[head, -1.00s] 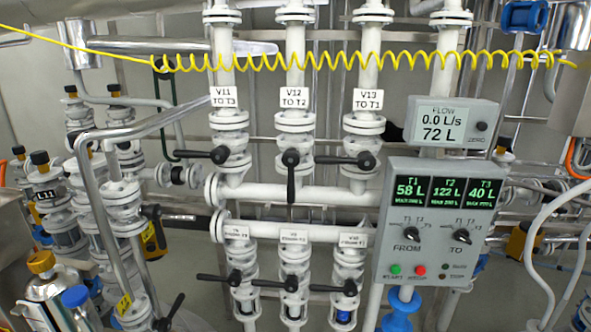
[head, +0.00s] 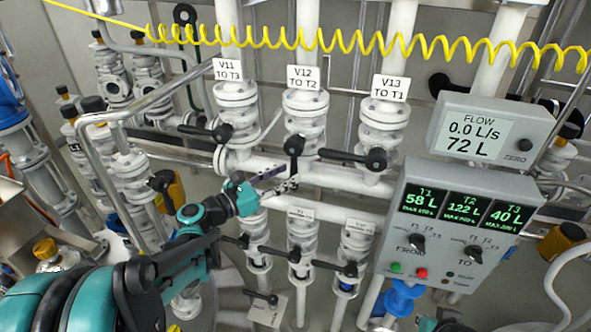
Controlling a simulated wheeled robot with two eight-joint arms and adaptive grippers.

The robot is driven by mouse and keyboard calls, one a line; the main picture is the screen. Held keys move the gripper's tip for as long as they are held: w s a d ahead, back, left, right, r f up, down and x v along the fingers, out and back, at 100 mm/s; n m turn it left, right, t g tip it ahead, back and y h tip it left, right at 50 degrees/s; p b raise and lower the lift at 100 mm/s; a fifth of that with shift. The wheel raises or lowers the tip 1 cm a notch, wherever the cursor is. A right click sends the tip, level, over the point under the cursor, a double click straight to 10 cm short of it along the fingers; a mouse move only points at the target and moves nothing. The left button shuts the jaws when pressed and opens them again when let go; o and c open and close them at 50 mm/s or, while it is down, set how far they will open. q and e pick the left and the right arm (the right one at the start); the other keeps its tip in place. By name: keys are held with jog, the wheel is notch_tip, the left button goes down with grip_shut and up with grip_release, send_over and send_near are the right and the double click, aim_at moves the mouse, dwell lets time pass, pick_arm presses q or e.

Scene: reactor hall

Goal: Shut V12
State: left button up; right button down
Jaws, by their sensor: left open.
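Valve V12, under the sign "V12 TO T2" (head: 303,77), is the middle one of the upper row. Its black lever (head: 294,148) points down, along the white pipe. My left gripper (head: 289,178) comes in from the lower left, open, with its fingers near the lower end of that lever. Whether they touch it I cannot tell. My right gripper is not in view.
Levers of V11 (head: 207,131) and V13 (head: 360,157), on either side, lie crosswise. Lower valves (head: 300,235) sit below. A yellow coiled hose (head: 330,40) crosses in front above. Flow display (head: 487,130) reads 0.0 L/s, 72 L; tank panel (head: 455,225) reads 58, 122, 40 L.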

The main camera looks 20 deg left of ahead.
aim_at(294, 171)
pick_arm(q)
jog(key=shift+x, duration=1.7)
grip_shut()
